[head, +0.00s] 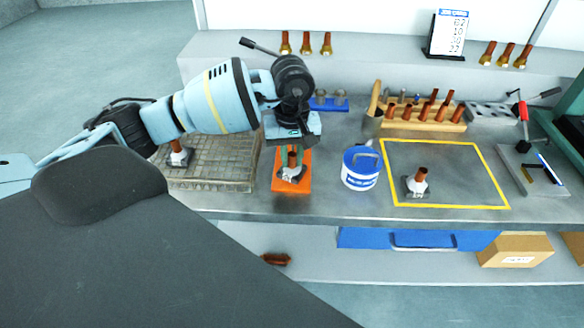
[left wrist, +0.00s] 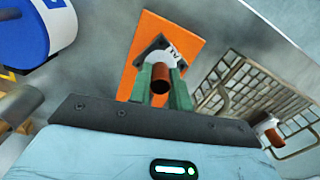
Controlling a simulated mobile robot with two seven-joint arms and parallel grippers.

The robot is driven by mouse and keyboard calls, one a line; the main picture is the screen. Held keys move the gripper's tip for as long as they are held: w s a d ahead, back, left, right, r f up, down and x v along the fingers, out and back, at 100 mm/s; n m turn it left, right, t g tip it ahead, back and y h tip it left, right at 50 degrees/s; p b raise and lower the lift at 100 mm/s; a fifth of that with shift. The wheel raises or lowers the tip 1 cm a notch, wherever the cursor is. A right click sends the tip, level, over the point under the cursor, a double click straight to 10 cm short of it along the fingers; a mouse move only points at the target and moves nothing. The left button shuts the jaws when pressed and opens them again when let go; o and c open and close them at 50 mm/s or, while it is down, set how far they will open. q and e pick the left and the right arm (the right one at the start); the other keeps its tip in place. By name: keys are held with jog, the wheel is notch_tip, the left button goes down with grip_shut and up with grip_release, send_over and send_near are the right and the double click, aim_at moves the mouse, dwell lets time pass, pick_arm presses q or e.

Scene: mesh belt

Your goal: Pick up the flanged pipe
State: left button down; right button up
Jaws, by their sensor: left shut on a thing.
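A flanged pipe, a copper tube on a white collar and dark square flange (head: 291,174), is at the orange mat (head: 278,184). My left gripper (head: 291,152) points down over it, its green fingers shut on the pipe. In the left wrist view the pipe (left wrist: 161,78) sits between the fingertips (left wrist: 160,82), with the orange mat (left wrist: 184,38) behind it. I cannot tell whether the flange touches the mat. A similar flanged pipe (head: 179,155) stands on the mesh belt (head: 215,170); another (head: 419,182) stands inside the yellow outline. My right gripper is not in view.
A blue and white tub (head: 361,168) stands just right of the orange mat. A wooden rack of copper pipes (head: 424,120) and a blue holder (head: 329,103) are behind. A red-handled clamp (head: 523,115) is at right. The yellow-outlined area (head: 460,170) is mostly bare.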

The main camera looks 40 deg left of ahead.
pick_arm(q)
jog(key=shift+r, duration=0.2)
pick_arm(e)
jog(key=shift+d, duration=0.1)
